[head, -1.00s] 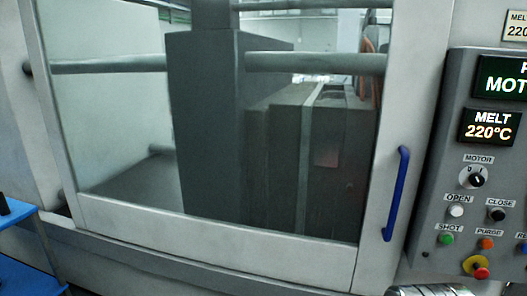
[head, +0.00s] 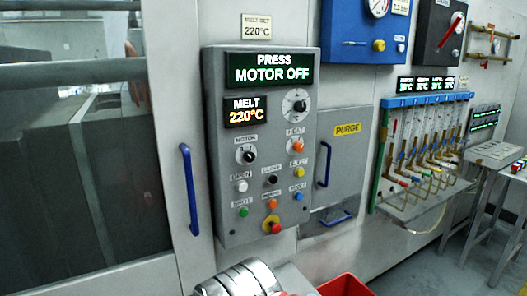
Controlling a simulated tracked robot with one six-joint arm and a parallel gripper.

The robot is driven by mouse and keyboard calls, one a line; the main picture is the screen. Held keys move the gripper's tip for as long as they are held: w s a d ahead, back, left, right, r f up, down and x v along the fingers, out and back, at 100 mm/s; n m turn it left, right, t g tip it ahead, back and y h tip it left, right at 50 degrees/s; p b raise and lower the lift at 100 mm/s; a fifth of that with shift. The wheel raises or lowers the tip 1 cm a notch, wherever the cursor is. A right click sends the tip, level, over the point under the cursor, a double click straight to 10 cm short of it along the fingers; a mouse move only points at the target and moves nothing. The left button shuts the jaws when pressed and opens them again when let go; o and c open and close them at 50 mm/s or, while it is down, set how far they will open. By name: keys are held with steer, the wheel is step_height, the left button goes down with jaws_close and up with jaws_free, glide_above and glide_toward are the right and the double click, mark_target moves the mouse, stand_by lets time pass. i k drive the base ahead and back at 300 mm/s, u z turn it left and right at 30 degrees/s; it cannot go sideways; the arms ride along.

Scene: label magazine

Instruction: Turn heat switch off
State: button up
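The heat switch (head: 297,146) is a small rotary knob with an orange centre on a pale round plate, under the HEAT label on the grey control panel (head: 222,190). It is in the right column of the panel, below a larger black dial (head: 296,102). The way its pointer faces is too small to tell. The motor switch (head: 246,155), a black knob on a white plate, is to its left. The display (head: 268,70) reads PRESS MOTOR OFF, and the melt display (head: 246,111) reads 220°C.
Push buttons and a red emergency stop (head: 275,227) are lower on the panel. A blue-handled glass door (head: 110,170) is at left, a PURGE cover (head: 340,155) at right.

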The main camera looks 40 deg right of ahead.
mark_target(298, 147)
steer(key=z, duration=1.05)
steer(key=k, duration=0.65)
steer(key=i, duration=1.25)
steer(key=u, duration=0.65)
